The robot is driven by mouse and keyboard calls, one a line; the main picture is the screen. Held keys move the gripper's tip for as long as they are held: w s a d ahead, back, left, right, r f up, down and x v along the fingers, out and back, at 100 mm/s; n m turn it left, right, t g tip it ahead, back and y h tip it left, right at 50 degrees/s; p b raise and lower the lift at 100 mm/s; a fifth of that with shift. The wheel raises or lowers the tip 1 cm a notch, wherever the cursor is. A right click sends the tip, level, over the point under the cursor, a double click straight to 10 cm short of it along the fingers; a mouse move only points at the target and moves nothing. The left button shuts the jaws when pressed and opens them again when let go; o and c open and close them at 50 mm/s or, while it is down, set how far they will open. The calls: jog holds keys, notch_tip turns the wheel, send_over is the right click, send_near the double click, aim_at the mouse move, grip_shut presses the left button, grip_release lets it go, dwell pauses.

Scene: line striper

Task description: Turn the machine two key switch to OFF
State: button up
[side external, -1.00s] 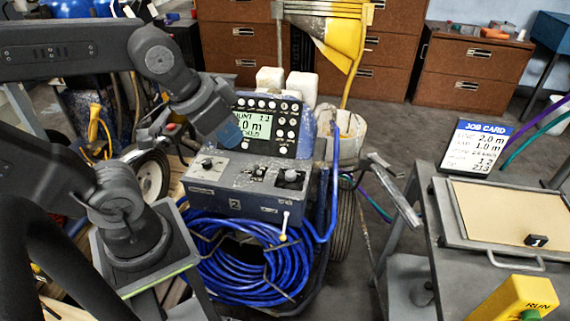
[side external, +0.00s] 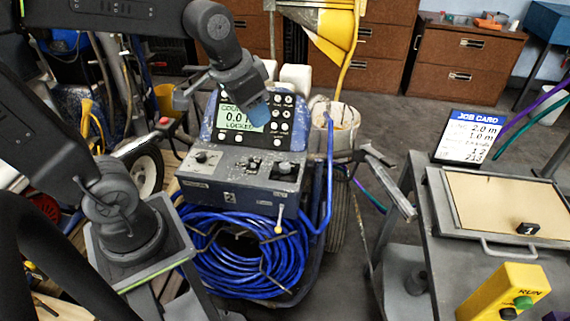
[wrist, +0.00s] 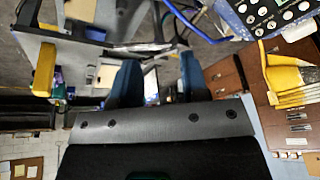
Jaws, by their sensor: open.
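The grey-blue machine console (side external: 229,183), marked 2, stands in the middle of the side view. Its deck carries a left knob (side external: 201,157), a small middle control (side external: 252,163) and a right knob (side external: 285,168). I cannot tell at this size which one is the key switch or how it is set. My gripper (side external: 258,112), with blue fingertips, is in front of the display (side external: 235,117), above the deck and apart from the knobs. In the wrist view, its two blue fingers (wrist: 160,82) stand apart with nothing between them.
A blue hose coil (side external: 245,255) hangs below the console, with a white lever (side external: 279,222) at its front. To the right, a grey bench (side external: 445,262) bears a job card (side external: 470,136), a tan panel (side external: 505,200) and a yellow RUN box (side external: 505,290). A white bucket (side external: 340,120) stands behind.

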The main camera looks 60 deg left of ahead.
jog(key=o, duration=0.3)
jog(key=w+a+f, duration=0.2)
jog(key=w, duration=0.1)
jog(key=w+a+f+g, duration=0.1)
jog(key=w+a+f, duration=0.1)
jog(key=w, duration=0.2)
jog(key=w+a+f+m+g, duration=0.1)
jog(key=w+a+f, duration=0.1)
jog(key=w+f, duration=0.1)
jog(key=shift+w+a, duration=0.15)
jog(key=shift+o, duration=0.2)
jog(key=m+g, duration=0.1)
jog(key=g, duration=0.1)
send_over(285, 165)
notch_tip(285, 165, down, 9)
notch_tip(285, 165, down, 14)
jog(key=shift+f, duration=0.25)
jog(key=shift+c, duration=0.3)
jog(key=c, duration=0.9)
